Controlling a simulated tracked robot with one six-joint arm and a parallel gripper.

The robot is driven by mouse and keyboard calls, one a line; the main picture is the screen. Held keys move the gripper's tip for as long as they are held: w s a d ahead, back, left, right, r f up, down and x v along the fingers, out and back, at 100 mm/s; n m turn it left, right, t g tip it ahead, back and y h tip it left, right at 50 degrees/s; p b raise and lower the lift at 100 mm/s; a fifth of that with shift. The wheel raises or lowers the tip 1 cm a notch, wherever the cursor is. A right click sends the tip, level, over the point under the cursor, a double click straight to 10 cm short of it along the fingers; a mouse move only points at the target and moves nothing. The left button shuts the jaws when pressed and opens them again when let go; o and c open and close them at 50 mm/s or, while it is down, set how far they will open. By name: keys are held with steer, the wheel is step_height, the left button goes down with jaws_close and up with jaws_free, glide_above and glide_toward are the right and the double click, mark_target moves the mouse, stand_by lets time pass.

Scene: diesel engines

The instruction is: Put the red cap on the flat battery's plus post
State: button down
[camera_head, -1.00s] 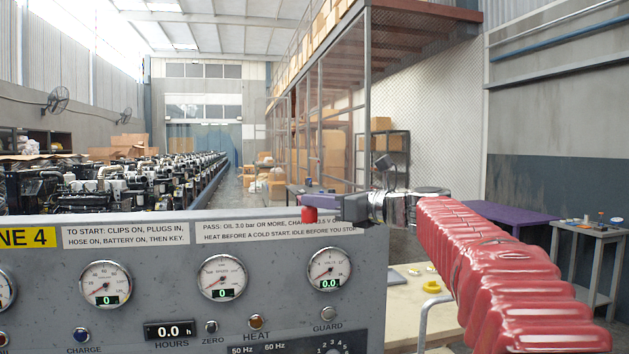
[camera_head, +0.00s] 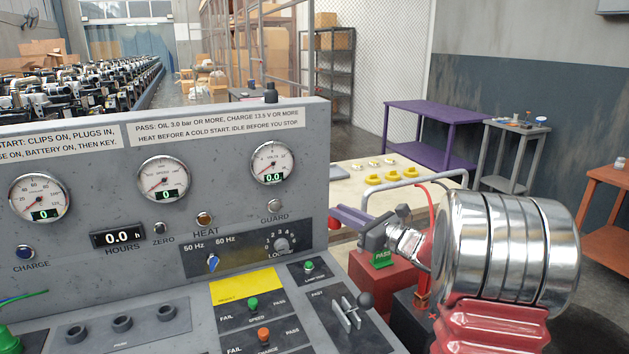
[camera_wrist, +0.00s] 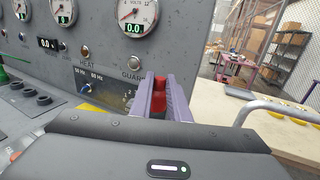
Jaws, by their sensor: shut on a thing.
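My gripper (camera_head: 345,217) is beyond the console's right end in the head view, with purple fingers. In the wrist view my gripper (camera_wrist: 160,108) is shut on the red cap (camera_wrist: 159,86), which stands up between the two fingers. In the head view the cap is mostly hidden by the fingers. A red block (camera_head: 385,280) with a green PASS tag stands below and right of my gripper. I cannot tell which one is the flat battery; no bare plus post shows clearly.
The grey console (camera_head: 150,240) with gauges and switches fills the left. A pale bench (camera_head: 350,180) with yellow caps (camera_head: 385,177) and a grey tube rail (camera_head: 415,183) lies behind my gripper. A purple table (camera_head: 445,110) and an orange table (camera_head: 600,190) stand further right.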

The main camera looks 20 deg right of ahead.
steer(key=s+d+f+m+t+h, duration=0.1)
steer(key=s+d+f+m+h, duration=0.3)
steer(key=s+d+f, duration=0.8)
step_height(320, 180, down, 4)
steer(key=d+h, duration=0.2)
steer(key=shift+s+h, duration=0.35)
steer(key=shift+h, duration=0.05)
steer(key=shift+f, duration=0.1)
